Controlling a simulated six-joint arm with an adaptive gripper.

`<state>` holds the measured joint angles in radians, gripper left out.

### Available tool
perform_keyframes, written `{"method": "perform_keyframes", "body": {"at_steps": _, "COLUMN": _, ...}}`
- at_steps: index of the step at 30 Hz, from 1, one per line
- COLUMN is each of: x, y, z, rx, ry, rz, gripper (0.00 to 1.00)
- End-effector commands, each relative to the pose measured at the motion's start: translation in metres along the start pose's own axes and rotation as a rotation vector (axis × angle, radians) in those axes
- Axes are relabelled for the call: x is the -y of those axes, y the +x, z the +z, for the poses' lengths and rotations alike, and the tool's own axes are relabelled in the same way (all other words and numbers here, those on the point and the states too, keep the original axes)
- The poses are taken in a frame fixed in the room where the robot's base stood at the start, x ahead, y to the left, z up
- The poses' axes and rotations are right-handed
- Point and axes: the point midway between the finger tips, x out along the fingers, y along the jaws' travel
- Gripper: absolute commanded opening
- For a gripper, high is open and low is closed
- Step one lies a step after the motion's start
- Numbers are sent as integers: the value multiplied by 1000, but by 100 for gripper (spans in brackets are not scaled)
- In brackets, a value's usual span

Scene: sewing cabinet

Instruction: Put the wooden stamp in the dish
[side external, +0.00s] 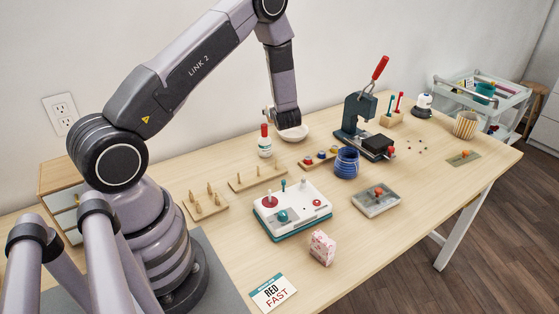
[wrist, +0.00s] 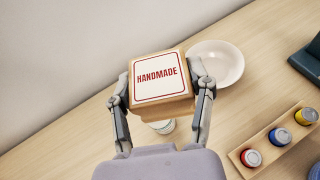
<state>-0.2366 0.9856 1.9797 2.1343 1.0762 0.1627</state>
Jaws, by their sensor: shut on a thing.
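The wooden stamp (wrist: 157,78) is a light wood block with a white face reading "HANDMADE" in red. My gripper (wrist: 162,88) is shut on it, one finger on each side. The white round dish (wrist: 232,62) lies on the table just right of the stamp in the wrist view, and the stamp seems to be above the table beside it. In the side view my gripper (side external: 279,114) is close to the dish (side external: 294,133), partly in front of it. The stamp is hard to make out in that view. I see nothing in the visible part of the dish.
A white bottle with a red cap (side external: 265,142) stands near the dish. A wooden tray of coloured pots (side external: 319,159) lies in front. A dark press with a red lever (side external: 360,115) stands to the right. Pegged wooden racks (side external: 257,176) lie to the left.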

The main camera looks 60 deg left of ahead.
Motion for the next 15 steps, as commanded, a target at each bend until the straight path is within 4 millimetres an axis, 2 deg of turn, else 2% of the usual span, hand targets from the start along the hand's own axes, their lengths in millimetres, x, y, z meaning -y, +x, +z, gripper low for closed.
{"method": "perform_keyframes", "body": {"at_steps": 11, "x": 52, "y": 79, "z": -11, "rx": 1, "ry": -4, "rz": 1, "gripper": 17}}
{"method": "perform_keyframes", "body": {"at_steps": 15, "x": 66, "y": 108, "z": -31, "rx": 0, "ry": -1, "rz": 2, "gripper": 17}}
